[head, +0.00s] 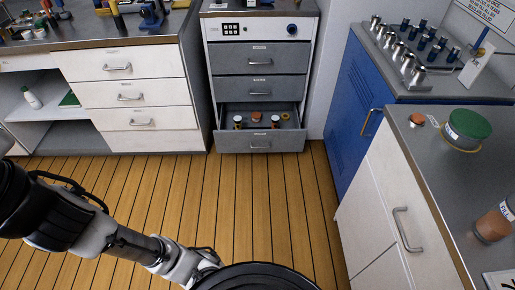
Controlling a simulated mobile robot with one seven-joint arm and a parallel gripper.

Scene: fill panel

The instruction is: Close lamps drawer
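The open drawer (258,143) is the lowest of the grey drawers in the cabinet (212,90) at the top centre. It is pulled out and several small cylindrical items (256,117) stand inside. Its front has a metal handle (258,146) and a label too small to read. The drawers above it (260,88) are shut. My arm (130,245) reaches in from the left edge, low over the floor and well apart from the drawer. The end of my arm is hidden behind a dark round shape at the bottom edge, so my gripper cannot be seen.
White drawer units (125,65) stand at the left, with an open shelf (65,112). A blue cabinet (350,115) and a white cupboard (380,205) with a grey top stand at the right. The wooden floor (240,205) before the open drawer is clear.

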